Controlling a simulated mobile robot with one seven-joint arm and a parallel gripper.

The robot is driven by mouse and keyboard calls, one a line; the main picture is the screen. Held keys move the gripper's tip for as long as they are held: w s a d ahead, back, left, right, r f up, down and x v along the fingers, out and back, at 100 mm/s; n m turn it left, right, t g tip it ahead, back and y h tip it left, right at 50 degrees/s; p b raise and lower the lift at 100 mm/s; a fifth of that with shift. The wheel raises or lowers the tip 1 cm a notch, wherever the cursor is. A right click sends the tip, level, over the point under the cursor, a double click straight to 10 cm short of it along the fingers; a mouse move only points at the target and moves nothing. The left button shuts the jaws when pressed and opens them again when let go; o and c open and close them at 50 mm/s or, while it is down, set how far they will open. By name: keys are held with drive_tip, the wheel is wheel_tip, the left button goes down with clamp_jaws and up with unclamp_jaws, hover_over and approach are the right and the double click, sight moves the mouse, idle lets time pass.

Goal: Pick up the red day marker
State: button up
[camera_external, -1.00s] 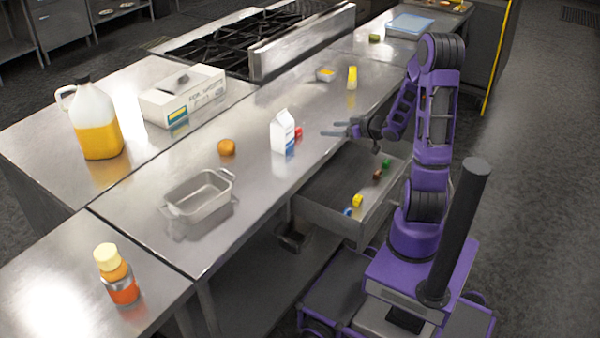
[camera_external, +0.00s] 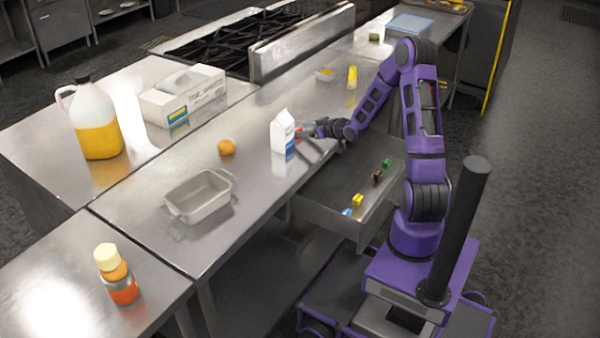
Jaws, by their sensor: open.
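The red day marker (camera_external: 298,129) is a small red block on the steel counter, just right of the white milk carton (camera_external: 283,132). Only a sliver of it shows, as my gripper covers most of it. My gripper (camera_external: 308,139) is open and low over the counter, with its fingers reaching left to the marker beside the carton. I cannot tell whether the fingers touch the marker or the carton.
An open drawer (camera_external: 325,205) below the counter holds green, brown, yellow and blue blocks. An orange (camera_external: 227,147) and a metal baking tray (camera_external: 199,213) stand left of the carton. A yellow-topped shaker (camera_external: 352,78) and a small bowl (camera_external: 325,74) are behind my gripper.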

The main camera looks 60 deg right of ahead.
drive_tip(key=shift+x, duration=1.35)
clamp_jaws()
